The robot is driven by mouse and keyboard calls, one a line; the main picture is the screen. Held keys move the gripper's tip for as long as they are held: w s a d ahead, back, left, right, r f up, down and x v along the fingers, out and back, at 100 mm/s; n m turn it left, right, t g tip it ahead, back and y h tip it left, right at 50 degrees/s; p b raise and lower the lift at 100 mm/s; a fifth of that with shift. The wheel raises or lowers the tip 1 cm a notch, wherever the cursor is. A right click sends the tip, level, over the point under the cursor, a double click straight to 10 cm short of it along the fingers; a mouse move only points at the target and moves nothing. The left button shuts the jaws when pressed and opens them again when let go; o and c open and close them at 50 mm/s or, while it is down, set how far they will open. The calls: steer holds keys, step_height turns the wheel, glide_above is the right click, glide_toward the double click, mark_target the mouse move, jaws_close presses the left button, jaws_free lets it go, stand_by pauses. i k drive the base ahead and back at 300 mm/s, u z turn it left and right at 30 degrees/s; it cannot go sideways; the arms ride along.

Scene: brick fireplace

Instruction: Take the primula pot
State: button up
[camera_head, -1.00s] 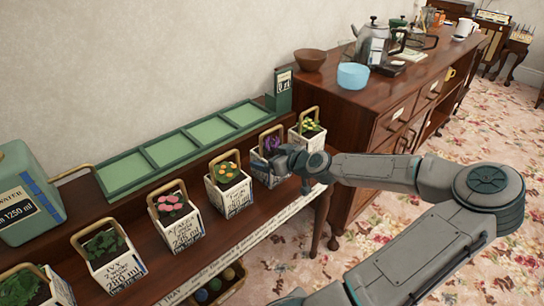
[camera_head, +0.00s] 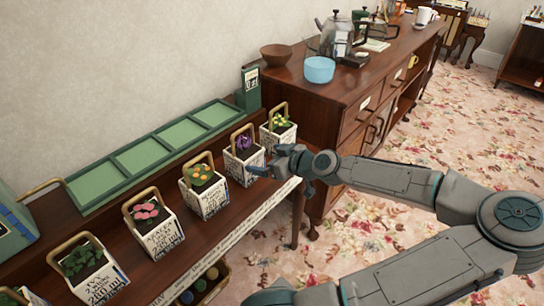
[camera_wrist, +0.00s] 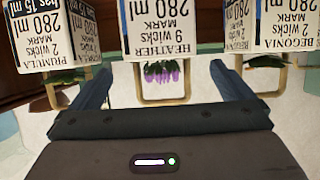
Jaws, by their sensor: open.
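The primula pot (camera_head: 277,133) is a white labelled box with yellow flowers and a brass handle, last on the right in the row of pots. Its upside-down PRIMULA label (camera_wrist: 47,50) shows at the left of the wrist view. The heather pot (camera_head: 241,165), with purple flowers, stands next to it; its label (camera_wrist: 163,30) is in the middle of the wrist view. My gripper (camera_head: 262,169) is open and empty, in front of the heather pot and just below the primula pot in the head view. In the wrist view my gripper (camera_wrist: 162,85) faces the heather pot, with the primula pot off to the left.
The begonia pot (camera_head: 205,192) is beyond the heather pot, and pink azalea (camera_head: 153,222) and ivy (camera_head: 92,268) pots follow. A green tray (camera_head: 150,158) lies behind the row. A wooden cabinet (camera_head: 330,105) stands to the right. Floor in front is open.

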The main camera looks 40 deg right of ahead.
mark_target(277, 130)
steer(key=z, duration=0.8)
steer(key=k, duration=0.35)
steer(key=z, duration=0.5)
steer(key=i, duration=0.5)
steer(key=z, duration=0.05)
